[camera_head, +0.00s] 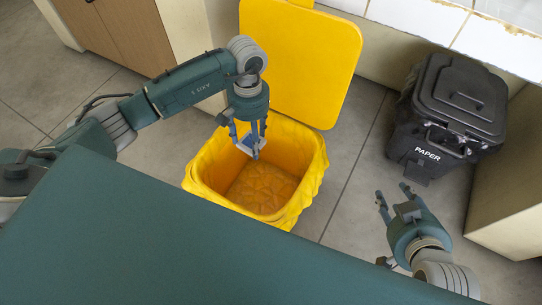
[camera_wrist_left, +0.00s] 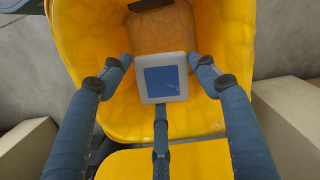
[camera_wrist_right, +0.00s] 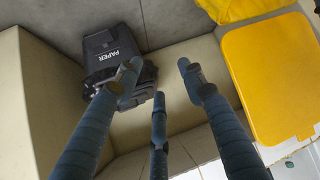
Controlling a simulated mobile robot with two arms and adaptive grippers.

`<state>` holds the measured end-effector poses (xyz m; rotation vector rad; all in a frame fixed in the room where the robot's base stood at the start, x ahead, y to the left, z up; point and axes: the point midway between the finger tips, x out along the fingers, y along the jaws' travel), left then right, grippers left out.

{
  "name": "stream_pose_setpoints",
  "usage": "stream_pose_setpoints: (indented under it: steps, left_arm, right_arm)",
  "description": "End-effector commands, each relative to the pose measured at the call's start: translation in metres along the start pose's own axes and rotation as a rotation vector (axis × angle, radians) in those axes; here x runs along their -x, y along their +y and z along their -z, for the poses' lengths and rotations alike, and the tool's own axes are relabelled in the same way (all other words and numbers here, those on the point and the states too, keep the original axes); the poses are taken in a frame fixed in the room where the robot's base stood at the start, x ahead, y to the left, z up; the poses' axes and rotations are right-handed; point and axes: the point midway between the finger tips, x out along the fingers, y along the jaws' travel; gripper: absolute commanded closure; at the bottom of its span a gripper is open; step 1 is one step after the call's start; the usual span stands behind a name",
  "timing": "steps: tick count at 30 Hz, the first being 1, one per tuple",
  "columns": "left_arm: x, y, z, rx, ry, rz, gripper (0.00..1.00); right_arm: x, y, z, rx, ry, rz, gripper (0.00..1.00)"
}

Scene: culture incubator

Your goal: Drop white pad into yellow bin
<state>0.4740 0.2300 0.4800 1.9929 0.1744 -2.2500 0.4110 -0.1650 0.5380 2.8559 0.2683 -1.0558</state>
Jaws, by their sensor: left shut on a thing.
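The yellow bin (camera_head: 305,165) stands open on the floor with its lid (camera_head: 300,60) raised behind it and a yellow liner inside. My left gripper (camera_head: 252,148) is over the bin's opening, pointing down. It is shut on the white pad (camera_head: 245,141), a small white square with a blue centre. In the left wrist view the pad (camera_wrist_left: 143,92) sits between the fingers, with the bin's inside (camera_wrist_left: 100,50) below it. My right gripper (camera_head: 395,196) is open and empty, to the right of the bin above the floor.
A black bin labelled PAPER (camera_head: 440,140) stands at the right with its lid closed; it also shows in the right wrist view (camera_wrist_right: 110,55). A wooden cabinet (camera_head: 118,30) is at the upper left. Grey tiled floor lies between the bins.

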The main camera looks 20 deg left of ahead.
Motion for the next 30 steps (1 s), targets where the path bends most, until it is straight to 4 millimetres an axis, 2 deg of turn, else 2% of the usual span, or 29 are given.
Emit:
stream_pose_setpoints:
  steps: [7, 17, 18, 20, 30]
  left_arm:
    - [-0.005, 0.000, 0.001, 0.001, 0.000, 0.000, 0.54]
    - [-0.006, 0.000, 0.001, 0.000, 0.000, 0.000, 0.54]
    - [-0.006, 0.000, 0.001, 0.000, 0.000, 0.000, 0.32]
    - [-0.006, 0.000, 0.001, 0.000, 0.000, 0.000, 0.20]
    - [-0.004, 0.000, 0.001, 0.000, 0.001, 0.000, 0.18]
  right_arm:
    - [-0.002, -0.002, 0.017, 0.001, 0.067, 0.004, 0.60]
    - [-0.002, -0.002, 0.019, 0.001, 0.076, 0.004, 0.60]
    - [-0.002, -0.002, 0.019, 0.001, 0.076, 0.004, 0.60]
    - [-0.002, -0.002, 0.019, 0.001, 0.076, 0.004, 0.60]
    - [-0.002, -0.003, 0.019, 0.001, 0.075, 0.006, 0.60]
